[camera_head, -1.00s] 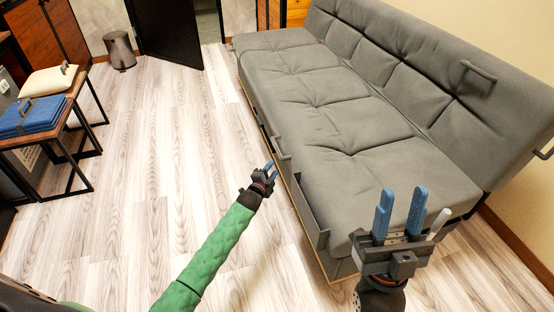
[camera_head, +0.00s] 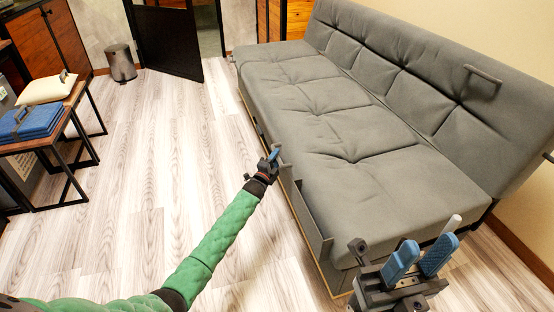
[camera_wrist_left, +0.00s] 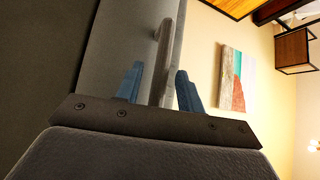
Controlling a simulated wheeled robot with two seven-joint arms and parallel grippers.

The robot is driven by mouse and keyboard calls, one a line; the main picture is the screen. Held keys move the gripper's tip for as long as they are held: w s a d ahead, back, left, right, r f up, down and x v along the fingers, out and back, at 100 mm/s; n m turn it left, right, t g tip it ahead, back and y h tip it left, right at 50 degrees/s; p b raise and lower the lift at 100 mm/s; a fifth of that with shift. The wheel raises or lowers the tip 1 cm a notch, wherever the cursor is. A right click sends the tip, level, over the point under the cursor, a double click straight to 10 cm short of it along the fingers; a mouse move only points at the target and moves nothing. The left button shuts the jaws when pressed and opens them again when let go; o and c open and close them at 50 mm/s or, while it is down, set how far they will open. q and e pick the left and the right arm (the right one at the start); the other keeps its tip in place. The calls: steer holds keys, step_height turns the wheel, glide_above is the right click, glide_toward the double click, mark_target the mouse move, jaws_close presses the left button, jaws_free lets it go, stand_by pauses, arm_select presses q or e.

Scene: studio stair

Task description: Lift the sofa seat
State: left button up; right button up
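The grey sofa seat (camera_head: 340,140) lies flat and runs from the far left to the near right, with the grey backrest (camera_head: 410,60) behind it. My left gripper (camera_head: 273,157) is at the seat's front edge, by a grey handle. In the left wrist view, its two blue fingers (camera_wrist_left: 158,90) stand apart on either side of the grey handle bar (camera_wrist_left: 166,62), with a gap visible at the left finger. My right gripper (camera_head: 420,260) is open and empty near the seat's near end, its blue fingers slightly apart.
A side table (camera_head: 72,105) on the left holds a blue folded item (camera_head: 30,122) and a cream one (camera_head: 46,90). A bin (camera_head: 121,63) and dark door (camera_head: 168,42) are at the back. The wooden floor (camera_head: 150,150) left of the sofa is clear.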

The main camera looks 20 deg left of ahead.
arm_select(q)
steer(key=shift+w+d, duration=0.1)
steer(key=shift+w, duration=0.45)
jaws_close()
steer(key=shift+r, duration=0.2)
